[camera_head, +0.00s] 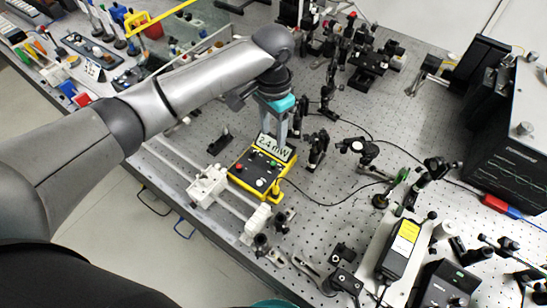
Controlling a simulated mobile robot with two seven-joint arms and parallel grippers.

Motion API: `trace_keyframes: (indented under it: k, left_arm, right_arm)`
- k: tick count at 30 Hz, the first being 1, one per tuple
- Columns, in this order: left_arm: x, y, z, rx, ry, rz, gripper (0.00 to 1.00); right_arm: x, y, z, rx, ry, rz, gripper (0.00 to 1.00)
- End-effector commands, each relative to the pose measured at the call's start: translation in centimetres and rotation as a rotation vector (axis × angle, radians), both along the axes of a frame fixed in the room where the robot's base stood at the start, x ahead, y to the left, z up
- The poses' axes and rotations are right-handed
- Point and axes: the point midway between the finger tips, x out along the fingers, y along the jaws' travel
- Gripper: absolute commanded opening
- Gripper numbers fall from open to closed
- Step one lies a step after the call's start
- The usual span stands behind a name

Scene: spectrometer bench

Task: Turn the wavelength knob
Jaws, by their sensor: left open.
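A yellow-framed meter box (235,178) with a dark panel lies on the perforated bench in the middle of the head view. Its panel carries a red knob or button (260,183) and several small light and dark controls. I cannot tell which of these is the wavelength knob. A tilted display (277,149) at the box's back edge reads "2.4 mW". My left gripper (274,131), with a teal band, points down at the display's back edge. Its grey fingers are open with nothing seen between them, and their tips are partly hidden. My right gripper is not in view.
White rail-mounted parts (207,186) stand left of the box along the bench's front edge. Dark optical posts (317,150) stand close to its right. A black instrument (510,150) fills the far right. Bare bench (330,205) lies right of the box, crossed by a cable.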

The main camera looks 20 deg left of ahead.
Motion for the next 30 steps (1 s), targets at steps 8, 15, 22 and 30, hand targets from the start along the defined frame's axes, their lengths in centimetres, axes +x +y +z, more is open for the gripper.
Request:
trace_keyframes:
  k: [8,15,22,30]
  left_arm:
    - [-0.1,0.0,-6.4,0.002,0.003,0.0,0.53]
    - [-0.1,-0.1,-10.2,0.0,0.001,-0.001,0.53]
    - [-0.1,0.0,-11.5,0.001,-0.001,-0.002,0.53]
    - [0.0,0.0,-11.5,0.0,-0.001,-0.002,0.5]
  right_arm:
    - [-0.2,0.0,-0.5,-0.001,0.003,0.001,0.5]
    - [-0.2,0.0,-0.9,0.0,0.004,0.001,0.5]
    - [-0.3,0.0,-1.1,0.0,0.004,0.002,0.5]
    - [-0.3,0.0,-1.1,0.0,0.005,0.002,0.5]
